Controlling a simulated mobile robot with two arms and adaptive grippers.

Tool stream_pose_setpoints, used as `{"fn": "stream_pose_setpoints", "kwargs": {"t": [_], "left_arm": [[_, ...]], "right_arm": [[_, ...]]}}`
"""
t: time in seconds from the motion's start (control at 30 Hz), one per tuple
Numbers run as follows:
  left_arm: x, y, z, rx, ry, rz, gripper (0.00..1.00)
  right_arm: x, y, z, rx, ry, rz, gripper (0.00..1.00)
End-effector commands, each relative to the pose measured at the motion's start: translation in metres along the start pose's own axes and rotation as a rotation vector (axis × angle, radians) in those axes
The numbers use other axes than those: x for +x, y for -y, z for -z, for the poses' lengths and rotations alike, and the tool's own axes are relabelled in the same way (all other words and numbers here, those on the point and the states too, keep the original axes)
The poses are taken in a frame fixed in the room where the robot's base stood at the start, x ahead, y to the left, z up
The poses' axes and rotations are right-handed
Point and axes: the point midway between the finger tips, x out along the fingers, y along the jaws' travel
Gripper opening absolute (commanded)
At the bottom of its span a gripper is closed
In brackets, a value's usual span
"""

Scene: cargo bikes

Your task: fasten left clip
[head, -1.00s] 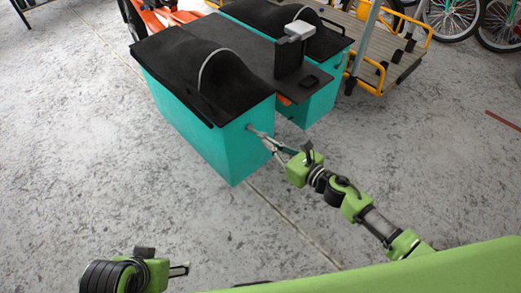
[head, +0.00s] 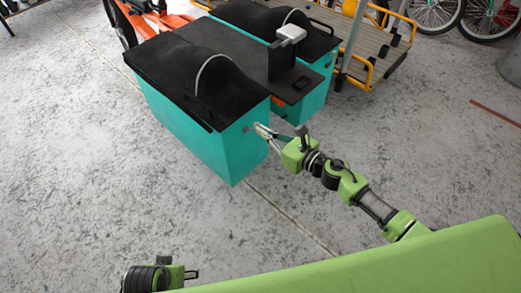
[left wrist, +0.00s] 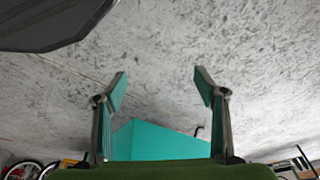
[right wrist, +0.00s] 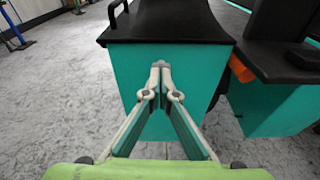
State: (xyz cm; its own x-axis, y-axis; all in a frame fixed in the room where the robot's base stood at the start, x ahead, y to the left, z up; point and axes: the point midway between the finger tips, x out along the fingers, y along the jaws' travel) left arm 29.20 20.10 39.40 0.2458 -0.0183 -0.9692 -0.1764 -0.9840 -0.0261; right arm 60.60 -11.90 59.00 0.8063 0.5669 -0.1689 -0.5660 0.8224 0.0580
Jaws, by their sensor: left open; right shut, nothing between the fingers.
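The left clip cannot be made out for certain in any view. The teal box (head: 198,135) on the left has a black lid (head: 160,65) with a pale strap arched over it. My right gripper (head: 259,129) is at the end face of this box, just below the lid edge. In the right wrist view its fingertips (right wrist: 160,66) are together and empty, in front of the teal face (right wrist: 200,80); contact cannot be told. My left gripper (head: 193,273) is low over the floor, away from the box. In the left wrist view its fingers (left wrist: 160,84) are wide apart with nothing between them.
A second teal box (head: 312,100) stands to the right, with a black upright post and grey-topped block (head: 288,35) between the lids. A wooden cargo bed with yellow rails (head: 365,50) is behind it. The grey floor in front is clear.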

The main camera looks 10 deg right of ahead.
Motion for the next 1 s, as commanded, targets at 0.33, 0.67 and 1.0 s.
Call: {"fn": "stream_pose_setpoints", "kwargs": {"t": [0.33,0.67,1.0], "left_arm": [[0.041,-0.002,-0.023,0.004,0.027,-0.004,0.65],[0.060,-0.003,-0.037,0.006,0.038,-0.005,0.65],[0.066,-0.004,-0.043,0.007,0.043,-0.005,0.65]], "right_arm": [[0.016,-0.002,-0.027,-0.002,0.001,0.000,0.00],[0.030,-0.003,-0.037,0.000,0.000,-0.001,0.00],[0.036,-0.003,-0.044,0.000,0.006,0.001,0.00]]}}
